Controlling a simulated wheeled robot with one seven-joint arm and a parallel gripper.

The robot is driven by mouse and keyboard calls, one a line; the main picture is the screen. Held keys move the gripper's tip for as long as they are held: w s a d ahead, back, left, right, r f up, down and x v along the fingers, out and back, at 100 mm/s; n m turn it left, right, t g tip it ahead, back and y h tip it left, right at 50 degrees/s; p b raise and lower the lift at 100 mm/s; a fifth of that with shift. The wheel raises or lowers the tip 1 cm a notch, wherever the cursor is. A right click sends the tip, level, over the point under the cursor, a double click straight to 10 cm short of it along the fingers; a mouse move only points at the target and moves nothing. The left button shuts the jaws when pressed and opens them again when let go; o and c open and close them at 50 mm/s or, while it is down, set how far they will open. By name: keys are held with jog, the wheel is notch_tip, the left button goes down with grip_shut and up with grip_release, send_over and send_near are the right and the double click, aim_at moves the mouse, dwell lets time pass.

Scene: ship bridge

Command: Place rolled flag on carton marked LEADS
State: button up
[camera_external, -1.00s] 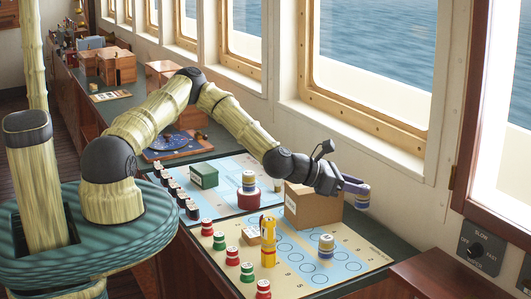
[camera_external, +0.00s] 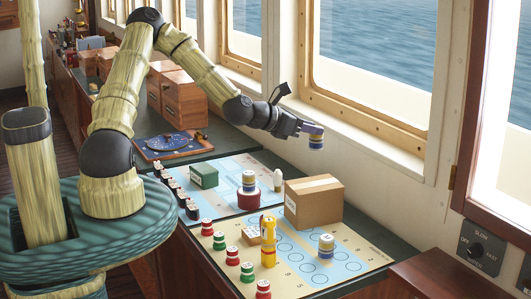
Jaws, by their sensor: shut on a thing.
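My gripper (camera_external: 314,131) is shut on a small banded cylinder (camera_external: 316,143), blue, white and tan, which looks like a rolled flag. It hangs upright in the air in front of the window wall, above and beyond the brown carton (camera_external: 312,206). This carton stands closed on the chart board, with a pale strip along its top and a small label on its left side. I cannot read the label, so I cannot tell whether it says LEADS.
Red and green pieces line the left edge. The brown carton's top is clear.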

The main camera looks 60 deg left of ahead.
aim_at(310, 148)
jog(key=shift+f+p, duration=0.65)
jog(key=shift+f, duration=2.3)
jog(key=shift+f, duration=0.1)
jog(key=shift+f+p, duration=0.55)
jog(key=shift+f, duration=1.45)
jog(key=shift+f, duration=0.1)
jog(key=o, duration=1)
jog(key=shift+c, duration=0.2)
